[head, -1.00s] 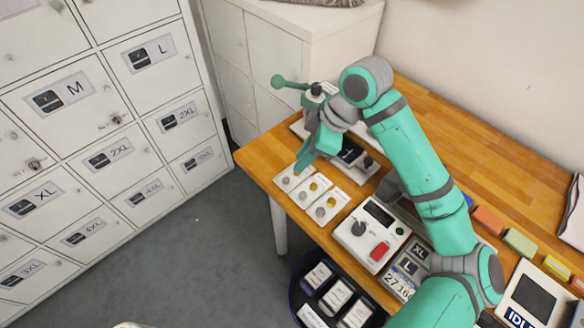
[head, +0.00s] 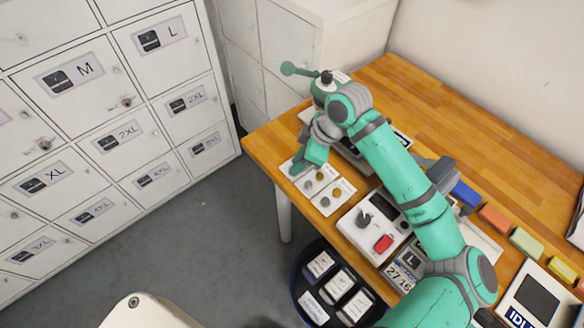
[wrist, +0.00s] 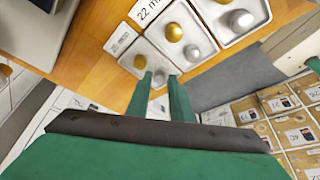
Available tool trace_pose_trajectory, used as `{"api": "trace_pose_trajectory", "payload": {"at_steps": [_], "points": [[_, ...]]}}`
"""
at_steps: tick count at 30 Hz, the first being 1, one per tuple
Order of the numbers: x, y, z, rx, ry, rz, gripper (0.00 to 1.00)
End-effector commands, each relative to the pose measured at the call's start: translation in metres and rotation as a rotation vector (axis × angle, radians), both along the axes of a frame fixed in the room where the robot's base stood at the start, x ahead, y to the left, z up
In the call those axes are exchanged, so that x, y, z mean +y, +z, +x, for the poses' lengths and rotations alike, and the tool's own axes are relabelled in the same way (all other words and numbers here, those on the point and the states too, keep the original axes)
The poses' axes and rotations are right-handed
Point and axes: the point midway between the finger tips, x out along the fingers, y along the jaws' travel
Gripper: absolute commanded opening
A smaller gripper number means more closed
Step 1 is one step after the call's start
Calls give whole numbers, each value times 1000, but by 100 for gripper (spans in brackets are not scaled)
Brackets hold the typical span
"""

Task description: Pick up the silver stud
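Small white trays hold gold and silver studs near the left corner of the wooden table. In the wrist view a silver stud (wrist: 159,77) lies beside a gold stud (wrist: 139,61) in the smallest tray, at my fingertips. A middle tray holds another silver stud (wrist: 191,53) and a gold stud (wrist: 173,32). A larger silver stud (wrist: 240,19) is in the upper right tray. My gripper (wrist: 159,82) has its fingers apart, one on each side of the nearest silver stud; contact is unclear. In the head view my gripper (head: 300,172) points down at the trays and hides part of them.
A white device with a red button (head: 383,243) stands right of the trays. A dark round bin (head: 296,294) with white packets is below the table edge. White lockers (head: 105,125) stand left. Coloured blocks (head: 495,217) line the table's right.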

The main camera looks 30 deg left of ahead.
Motion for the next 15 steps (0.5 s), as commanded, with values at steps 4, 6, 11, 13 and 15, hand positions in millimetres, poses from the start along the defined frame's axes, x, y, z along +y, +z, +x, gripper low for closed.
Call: {"api": "trace_pose_trajectory", "payload": {"at_steps": [4,6,11,13,15], "points": [[3,-6,-1,-1,0,1,20],[3,-7,-1,-1,0,1,20],[3,-6,-1,-1,0,1,11],[3,-6,-1,-1,0,1,0],[3,-6,-1,-1,0,1,0]]}}
